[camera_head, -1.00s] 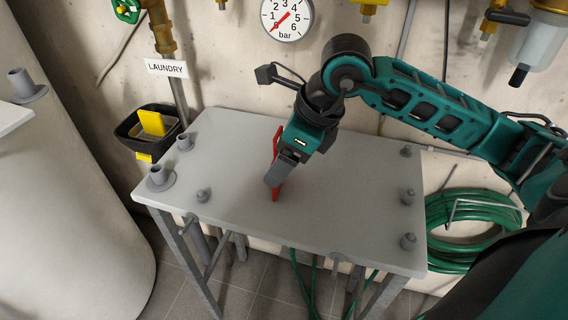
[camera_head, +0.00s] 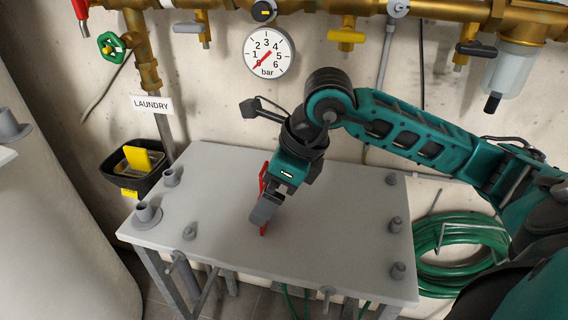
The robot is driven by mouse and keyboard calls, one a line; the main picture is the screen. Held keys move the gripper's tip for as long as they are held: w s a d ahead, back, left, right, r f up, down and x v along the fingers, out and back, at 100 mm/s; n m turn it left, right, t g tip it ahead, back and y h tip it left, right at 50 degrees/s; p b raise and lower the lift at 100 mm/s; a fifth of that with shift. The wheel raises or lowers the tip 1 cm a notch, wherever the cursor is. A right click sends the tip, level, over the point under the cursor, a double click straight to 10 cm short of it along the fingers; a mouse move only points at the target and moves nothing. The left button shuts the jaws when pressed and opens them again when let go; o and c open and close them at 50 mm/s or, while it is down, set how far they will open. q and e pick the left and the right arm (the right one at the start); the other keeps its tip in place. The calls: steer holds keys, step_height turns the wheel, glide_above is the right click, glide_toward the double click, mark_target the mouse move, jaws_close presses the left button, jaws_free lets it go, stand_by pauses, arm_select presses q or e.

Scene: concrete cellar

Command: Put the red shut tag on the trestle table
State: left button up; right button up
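The red shut tag (camera_head: 263,183) is a thin red piece at my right gripper (camera_head: 262,222), over the middle of the grey trestle table (camera_head: 330,240). The arm from the right holds this gripper pointing down, with its fingers around the tag. The tag stands upright, and its lower end is at or just above the table top; I cannot tell whether it touches. The gripper hides part of the tag. My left gripper is not in view.
Several grey pegs stand along the table's edges, such as one at the left (camera_head: 147,214). A black bin (camera_head: 145,185) with a yellow item hangs at the left. A green hose coil (camera_head: 460,240) lies right. Brass pipes, valves and a gauge (camera_head: 268,53) line the wall.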

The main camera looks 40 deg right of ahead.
steer(key=p+v, duration=0.1)
steer(key=v, duration=1)
steer(key=shift+s+r, duration=0.15)
steer(key=shift+r, duration=0.1)
